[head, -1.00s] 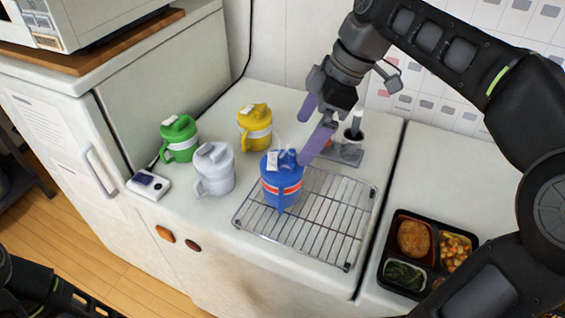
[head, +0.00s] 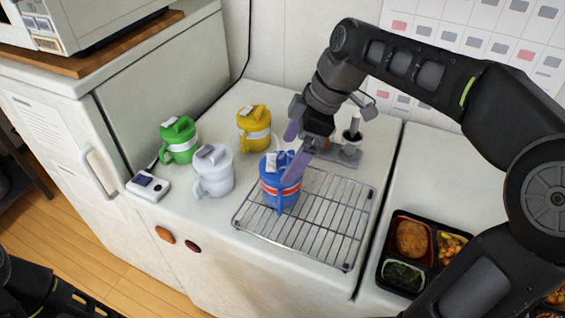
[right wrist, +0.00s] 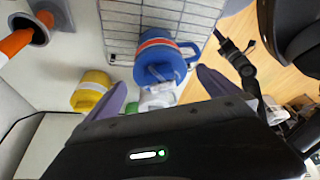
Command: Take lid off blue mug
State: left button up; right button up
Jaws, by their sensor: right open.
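The blue mug (head: 280,188) has an orange-red and white band and stands upright on the wire rack. Its blue lid (head: 274,164), with a pale tab, is on top. My right gripper (head: 296,150) is open at lid height, one purple finger behind the lid and one in front at its right. In the right wrist view, the blue mug (right wrist: 160,52) shows between the spread fingers of my right gripper (right wrist: 160,88); nothing is gripped. Contact between fingers and lid cannot be told. My left gripper is not in view.
The wire rack (head: 335,228) lies on the white counter. White (head: 214,178), yellow (head: 253,134) and green (head: 178,148) lidded mugs stand left of the blue mug. A bento tray (head: 377,275) is at right.

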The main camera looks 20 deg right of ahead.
aim_at(289, 157)
jog(key=shift+x, duration=0.95)
jog(key=c, duration=1.2)
jog(key=shift+c, duration=0.2)
notch_tip(289, 157, up, 9)
jog(key=shift+p, duration=0.4)
jog(key=shift+r, duration=0.55)
